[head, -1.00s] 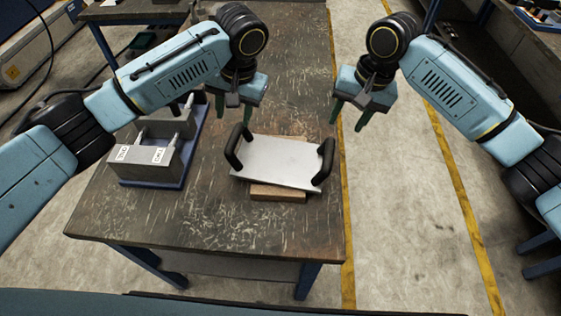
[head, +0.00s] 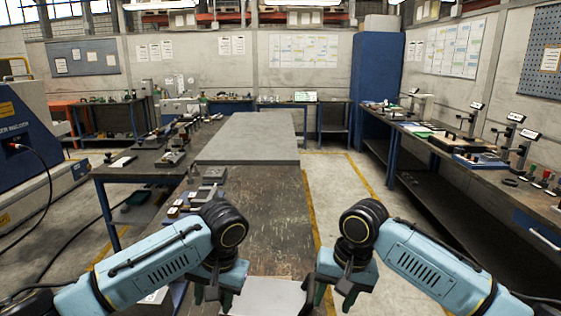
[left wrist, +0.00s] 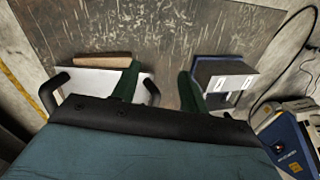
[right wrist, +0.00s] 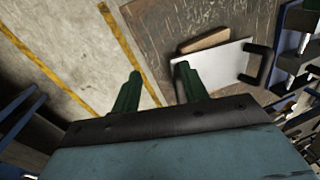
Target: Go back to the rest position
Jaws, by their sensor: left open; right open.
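My left gripper (head: 213,297) is open and empty at the bottom of the head view; its green fingers also show in the left wrist view (left wrist: 160,88). My right gripper (head: 335,298) is open and empty to its right, and its spread fingers show in the right wrist view (right wrist: 158,85). Both are above and apart from a pale metal plate (head: 268,297) with black handles. The plate also shows in the left wrist view (left wrist: 92,79) and right wrist view (right wrist: 222,66). It rests on a wooden block (right wrist: 205,39).
The scratched workbench (head: 262,220) runs forward to a grey slab (head: 250,150). A grey holder on a blue base (left wrist: 225,68) stands on the bench. Benches with instruments line the right wall (head: 470,155). Floor with yellow lines (head: 345,190) is clear right of the workbench.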

